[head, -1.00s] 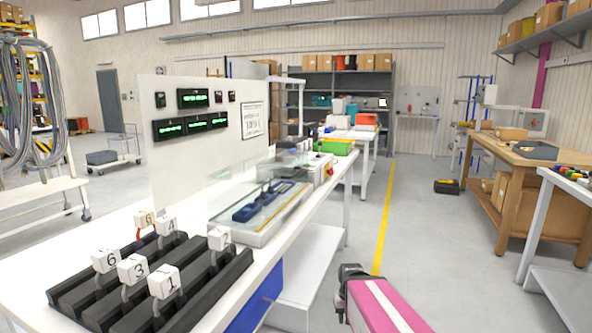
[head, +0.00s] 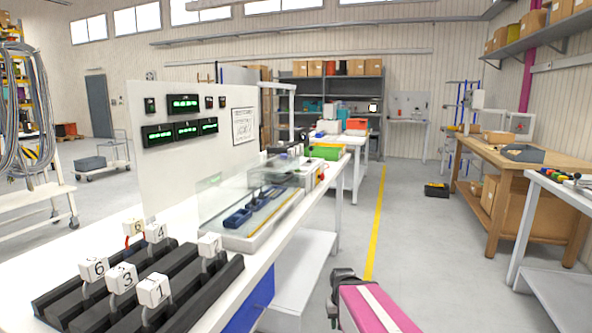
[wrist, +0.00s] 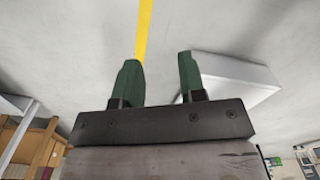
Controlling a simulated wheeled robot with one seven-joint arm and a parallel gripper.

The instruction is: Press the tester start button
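A tester with a clear cover (head: 222,197) stands on the white bench, with blue parts (head: 238,218) in its tray. At its far right end is a small red and yellow spot (head: 321,173), which may be the start button; it is too small to be sure. My gripper (wrist: 158,75) shows in the wrist view with two green fingers apart and nothing between them. In the head view my pink arm (head: 372,310) is low at the centre right, beside the bench over the aisle, well away from the tester.
A white panel with green displays (head: 185,130) stands behind the tester. Numbered cubes (head: 121,278) sit on black rails at the near bench end. A white lower shelf (head: 300,270) juts out under the bench.

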